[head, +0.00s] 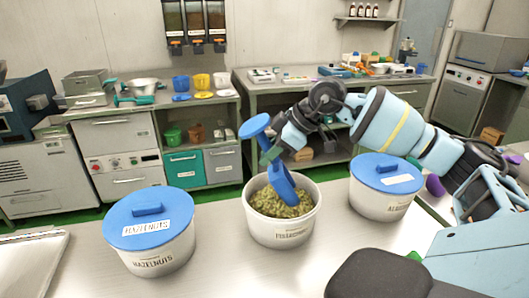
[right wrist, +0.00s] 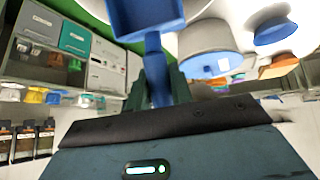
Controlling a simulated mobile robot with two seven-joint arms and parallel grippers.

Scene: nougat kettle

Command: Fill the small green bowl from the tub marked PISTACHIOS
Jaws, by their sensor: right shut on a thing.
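The open tub (head: 282,232) in the middle of the counter holds greenish nuts (head: 268,205); its front label is blurred but appears to read PISTACHIOS. My right gripper (head: 272,154) is above the tub, shut on the handle of a blue scoop (head: 283,185). The scoop slants down inside the rim, its lower end at the nuts; whether it holds any is hidden. The scoop also shows in the right wrist view (right wrist: 148,18), its handle between the fingers (right wrist: 158,88). A green edge (head: 413,256) shows behind a dark shape at the lower right; I cannot tell whether it is the bowl. My left gripper is not in view.
A lidded HAZELNUTS tub (head: 150,258) stands left and another lidded tub (head: 380,203) stands right of the open one. The steel counter (head: 215,270) is clear between the left and middle tubs. A back bench (head: 300,86) holds kitchenware.

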